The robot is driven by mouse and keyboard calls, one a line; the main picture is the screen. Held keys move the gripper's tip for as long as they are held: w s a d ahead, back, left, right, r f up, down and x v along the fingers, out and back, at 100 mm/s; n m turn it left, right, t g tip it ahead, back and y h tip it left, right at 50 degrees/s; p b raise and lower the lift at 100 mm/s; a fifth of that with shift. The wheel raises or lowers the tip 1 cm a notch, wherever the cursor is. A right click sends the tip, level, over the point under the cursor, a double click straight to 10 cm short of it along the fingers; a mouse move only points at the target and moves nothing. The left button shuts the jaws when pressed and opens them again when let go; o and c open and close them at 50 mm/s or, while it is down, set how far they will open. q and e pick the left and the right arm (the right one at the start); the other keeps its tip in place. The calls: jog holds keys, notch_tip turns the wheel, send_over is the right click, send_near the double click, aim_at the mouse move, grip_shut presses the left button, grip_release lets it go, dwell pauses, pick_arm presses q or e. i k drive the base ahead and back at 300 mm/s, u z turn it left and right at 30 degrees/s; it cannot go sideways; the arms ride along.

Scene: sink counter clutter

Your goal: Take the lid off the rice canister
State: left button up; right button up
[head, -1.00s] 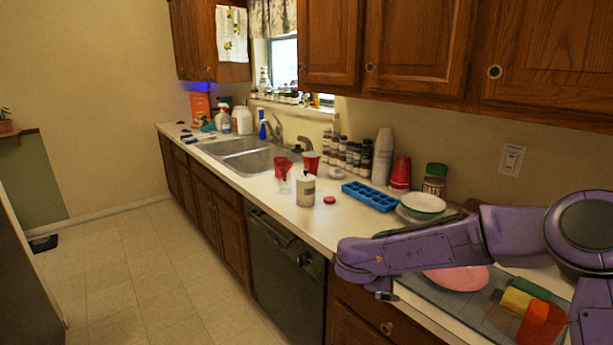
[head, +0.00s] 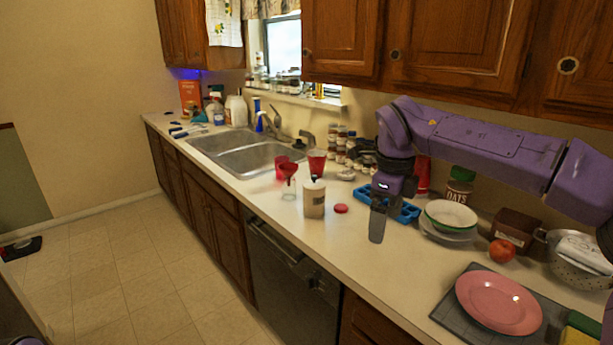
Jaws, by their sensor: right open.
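A cream canister (head: 314,202) with a pale lid (head: 314,183) and a small dark knob stands upright on the counter, in front of the sink's near end. I take it to be the rice canister; its label is too small to read. The lid appears seated on top. My right gripper (head: 377,222) points down above the counter, to the right of the canister and apart from it. It is open, with nothing seen between its fingers. It partly hides the blue tray behind it. My left gripper is out of view.
Red cups (head: 317,162) and a clear glass with a red top (head: 289,180) stand close behind the canister. The blue tray (head: 407,212), bowl (head: 451,213) and pink plate (head: 498,303) lie rightward. The counter's front strip is clear.

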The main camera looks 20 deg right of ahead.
aim_at(313, 184)
jog(key=i, duration=1.35)
